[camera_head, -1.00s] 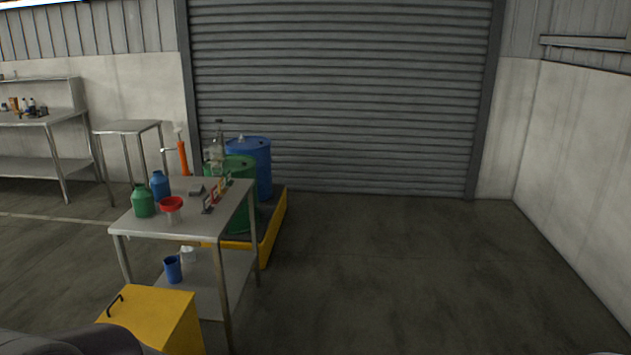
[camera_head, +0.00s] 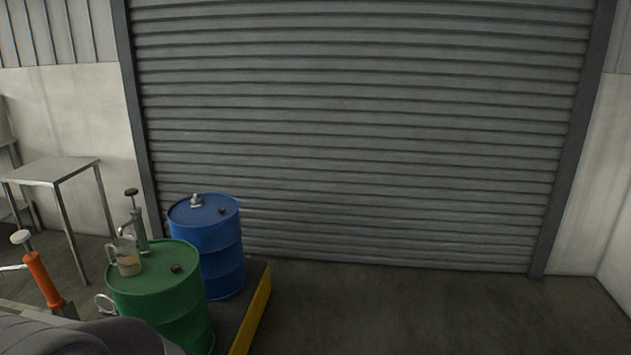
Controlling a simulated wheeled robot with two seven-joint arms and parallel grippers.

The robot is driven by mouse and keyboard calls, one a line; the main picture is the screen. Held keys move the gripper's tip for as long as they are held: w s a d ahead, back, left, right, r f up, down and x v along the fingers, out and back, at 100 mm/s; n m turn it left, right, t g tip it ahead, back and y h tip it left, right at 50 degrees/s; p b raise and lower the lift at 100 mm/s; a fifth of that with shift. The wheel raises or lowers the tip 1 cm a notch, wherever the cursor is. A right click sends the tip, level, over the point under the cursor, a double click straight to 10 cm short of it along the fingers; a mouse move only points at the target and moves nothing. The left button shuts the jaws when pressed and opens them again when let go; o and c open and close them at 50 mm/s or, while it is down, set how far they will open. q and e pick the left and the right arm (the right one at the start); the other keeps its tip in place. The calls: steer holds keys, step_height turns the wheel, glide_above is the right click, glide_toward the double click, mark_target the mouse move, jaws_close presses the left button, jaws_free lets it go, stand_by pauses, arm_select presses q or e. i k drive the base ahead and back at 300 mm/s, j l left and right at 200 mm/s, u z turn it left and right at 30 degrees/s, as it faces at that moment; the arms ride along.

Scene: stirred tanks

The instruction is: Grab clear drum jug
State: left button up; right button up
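A clear jug (camera_head: 127,259) with a handle on its left side stands on top of the green drum (camera_head: 165,280), at the lower left of the head view. Its lower part looks tan or cloudy. A metal hand pump (camera_head: 137,222) with a dark knob rises from the drum just behind the jug. Neither of my grippers shows in this view. A grey part of my own body covers the lower left corner and hides the front foot of the green drum.
A blue drum (camera_head: 210,250) stands behind the green one, on a pallet with a yellow edge (camera_head: 252,312). An orange pump (camera_head: 42,282) is at far left. A steel table (camera_head: 50,170) stands behind it. Floor on the right (camera_head: 420,315) is clear.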

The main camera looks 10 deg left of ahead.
mark_target(124, 247)
steer(key=i+u, duration=0.1)
steer(key=i, duration=0.65)
steer(key=i+u, duration=0.1)
steer(key=i, duration=0.7)
steer(key=i+l+u, duration=0.15)
steer(key=i, duration=0.6)
